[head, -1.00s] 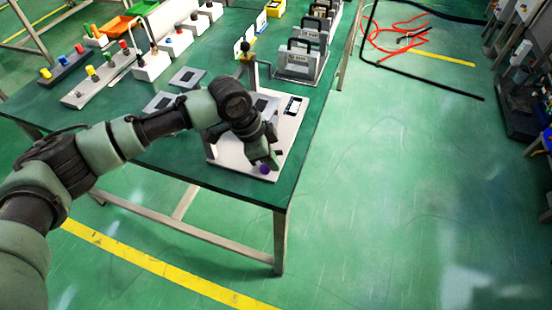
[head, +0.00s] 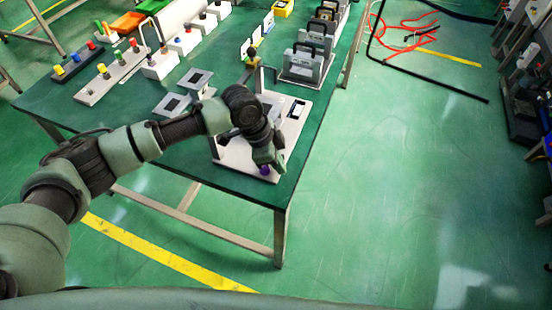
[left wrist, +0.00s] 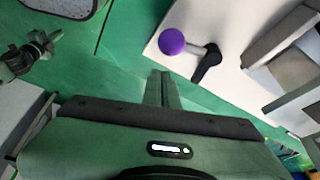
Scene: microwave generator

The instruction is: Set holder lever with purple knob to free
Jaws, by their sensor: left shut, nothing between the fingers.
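The purple knob (left wrist: 172,42) shows in the left wrist view on the end of a dark holder lever (left wrist: 207,62), over the edge of a white base plate (left wrist: 245,35). In the head view the purple knob (head: 265,171) is at the plate's front edge, just below my left gripper (head: 272,160). My left gripper's fingers (left wrist: 162,88) are shut and empty in the left wrist view. They appear beside the knob, with a gap in the picture. In the head view my left arm hides much of the plate (head: 232,158).
The green table (head: 130,130) carries grey square plates (head: 195,78), a block with coloured knobs (head: 112,72) and several handled grey modules (head: 305,62) behind the holder.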

